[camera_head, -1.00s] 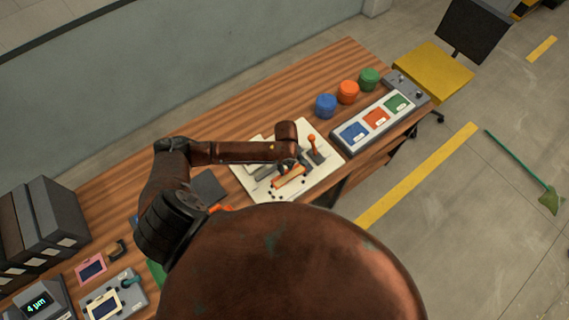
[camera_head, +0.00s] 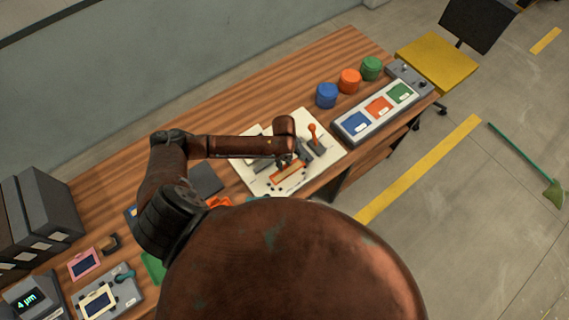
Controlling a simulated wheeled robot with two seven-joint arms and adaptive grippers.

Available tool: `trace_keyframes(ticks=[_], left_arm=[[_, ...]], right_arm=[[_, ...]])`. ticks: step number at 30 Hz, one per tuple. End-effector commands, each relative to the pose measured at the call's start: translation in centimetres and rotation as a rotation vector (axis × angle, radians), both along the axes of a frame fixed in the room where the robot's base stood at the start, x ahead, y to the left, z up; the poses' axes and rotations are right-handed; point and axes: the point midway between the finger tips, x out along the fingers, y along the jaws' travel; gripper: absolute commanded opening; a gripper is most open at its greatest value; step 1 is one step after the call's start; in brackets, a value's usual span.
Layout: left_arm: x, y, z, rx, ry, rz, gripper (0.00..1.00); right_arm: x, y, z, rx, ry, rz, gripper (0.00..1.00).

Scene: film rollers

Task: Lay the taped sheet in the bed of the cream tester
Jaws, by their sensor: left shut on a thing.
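The cream tester (camera_head: 323,158) is a pale plate with an upright orange lever (camera_head: 313,132) and dark fittings, near the table's front edge. My left gripper (camera_head: 291,163) reaches over its middle and is mostly hidden under my wrist. It is shut on a narrow orange piece with pale edges, which looks like the taped sheet (camera_head: 288,172). The piece is over the tester's bed; I cannot tell whether it touches the bed. My right gripper is not in view.
Blue (camera_head: 327,95), orange and green round pots stand behind a grey rack (camera_head: 352,137) with blue, orange and green pads. At left are dark binders, a pink frame (camera_head: 85,264), a grey device (camera_head: 124,290) and a 4 µm gauge. Wood behind the tester is clear.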

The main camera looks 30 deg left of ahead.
Motion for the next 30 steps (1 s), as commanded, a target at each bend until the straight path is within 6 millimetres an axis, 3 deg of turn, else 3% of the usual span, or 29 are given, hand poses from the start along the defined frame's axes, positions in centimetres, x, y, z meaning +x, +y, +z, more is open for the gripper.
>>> trace_keyframes(ticks=[17, 30], left_arm=[[0.0, 0.0, -3.6, 0.001, 0.000, 0.000, 0.06], [0.0, 0.0, -4.8, -0.001, 0.000, 0.000, 0.06]], right_arm=[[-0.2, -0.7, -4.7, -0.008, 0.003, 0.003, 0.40], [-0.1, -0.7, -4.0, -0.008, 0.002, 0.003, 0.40]])
